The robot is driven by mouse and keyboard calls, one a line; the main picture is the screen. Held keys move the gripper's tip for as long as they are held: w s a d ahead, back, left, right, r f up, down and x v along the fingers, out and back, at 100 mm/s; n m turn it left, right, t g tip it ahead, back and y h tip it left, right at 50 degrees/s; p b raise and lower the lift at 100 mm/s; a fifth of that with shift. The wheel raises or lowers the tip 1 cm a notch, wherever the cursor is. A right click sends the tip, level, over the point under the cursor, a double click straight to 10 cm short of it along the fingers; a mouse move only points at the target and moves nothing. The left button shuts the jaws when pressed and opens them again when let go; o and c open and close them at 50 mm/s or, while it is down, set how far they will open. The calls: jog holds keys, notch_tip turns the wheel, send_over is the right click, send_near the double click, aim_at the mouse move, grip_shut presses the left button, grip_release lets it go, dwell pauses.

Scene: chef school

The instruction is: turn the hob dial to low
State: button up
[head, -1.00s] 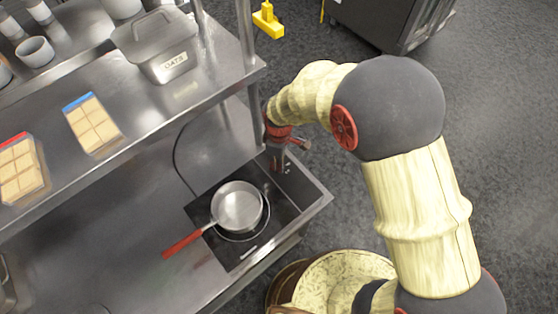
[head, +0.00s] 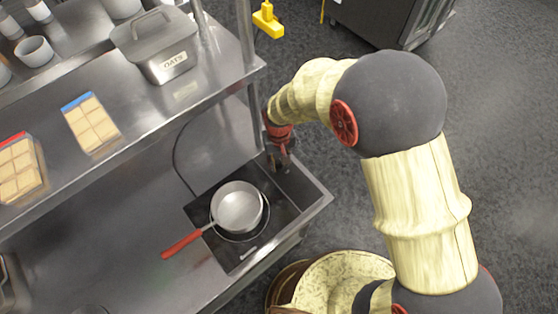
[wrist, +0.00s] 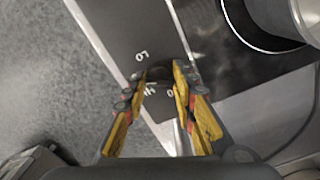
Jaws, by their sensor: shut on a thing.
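The hob (head: 232,262) is a black panel set in the steel counter. Its dial (wrist: 160,73) is small and dark in the wrist view, with pale marks "LO", "HI" and "0" printed around it. My gripper (wrist: 159,77) has its two yellow-and-black fingers closed on either side of the dial. In the head view my gripper (head: 281,166) points down at the back right part of the hob and hides the dial. I cannot tell which mark the dial points at.
A steel pan (head: 238,207) with a red handle (head: 182,246) sits on the hob, close to my gripper. A shelf (head: 150,105) with an oats tin (head: 160,48) and food packs overhangs at left. A shelf post (head: 255,122) stands beside my gripper.

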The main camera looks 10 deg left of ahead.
aim_at(279, 162)
jog(key=m, duration=0.4)
jog(key=shift+m, duration=2.6)
jog(key=o, duration=1.1)
jog(key=shift+o, duration=0.5)
notch_tip(279, 162, up, 12)
